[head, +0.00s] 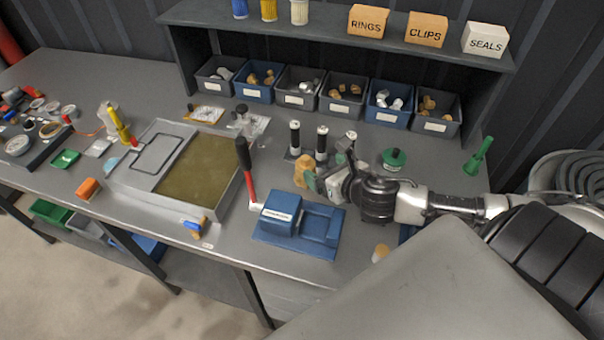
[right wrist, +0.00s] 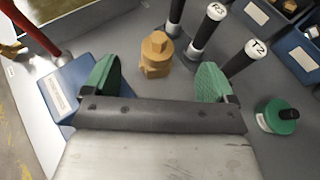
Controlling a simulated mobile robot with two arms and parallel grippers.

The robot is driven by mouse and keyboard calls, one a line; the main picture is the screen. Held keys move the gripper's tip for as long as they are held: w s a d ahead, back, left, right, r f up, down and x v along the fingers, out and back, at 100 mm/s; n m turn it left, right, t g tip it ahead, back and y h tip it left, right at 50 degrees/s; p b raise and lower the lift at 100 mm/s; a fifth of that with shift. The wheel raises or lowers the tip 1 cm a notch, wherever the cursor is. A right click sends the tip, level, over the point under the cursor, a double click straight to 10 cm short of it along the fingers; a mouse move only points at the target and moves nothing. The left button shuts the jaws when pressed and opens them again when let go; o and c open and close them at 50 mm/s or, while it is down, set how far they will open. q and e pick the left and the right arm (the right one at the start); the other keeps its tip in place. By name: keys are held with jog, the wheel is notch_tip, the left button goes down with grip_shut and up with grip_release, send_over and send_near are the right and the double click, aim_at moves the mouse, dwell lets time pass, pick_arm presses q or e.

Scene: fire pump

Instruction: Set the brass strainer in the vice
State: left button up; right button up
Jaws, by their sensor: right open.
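The brass strainer (head: 304,172) stands upright on the bench behind the blue vice. It also shows in the right wrist view (right wrist: 155,54), with a hexagonal top. My right gripper (head: 322,182) is open just to the right of the strainer. In the right wrist view its green-padded fingers (right wrist: 158,82) are spread wide, and the strainer is ahead of the gap, not held. The blue vice (head: 323,226) sits at the bench's front, with a red lever (head: 248,185) with a black grip at its left. My left gripper is out of view.
Black cylinders with white tops, one marked T2 (right wrist: 243,62), stand close behind the strainer. A green-capped part (head: 394,159) is to the right. A shallow tray (head: 158,150) lies left of the vice. Labelled bins (head: 298,98) line the back under a shelf.

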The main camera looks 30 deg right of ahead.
aim_at(307, 159)
jog(key=p+x, duration=0.1)
jog(key=x, duration=0.3)
jog(key=shift+w+a, duration=0.15)
jog(key=shift+a, duration=0.05)
jog(key=x, duration=0.3)
jog(key=shift+d+f+p, duration=0.15)
jog(key=shift+f+p, duration=0.05)
jog(key=shift+p, duration=0.2)
jog(key=shift+w+f, duration=0.2)
jog(key=shift+w, duration=0.05)
jog(key=shift+c, duration=0.4)
jog(key=shift+s, duration=0.1)
jog(key=shift+c, duration=1.1)
jog(key=c, duration=1.2)
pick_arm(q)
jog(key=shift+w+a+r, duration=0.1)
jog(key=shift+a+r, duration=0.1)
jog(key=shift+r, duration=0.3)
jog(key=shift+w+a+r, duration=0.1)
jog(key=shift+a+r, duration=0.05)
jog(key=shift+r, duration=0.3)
pick_arm(e)
jog(key=shift+r, duration=0.1)
grip_shut()
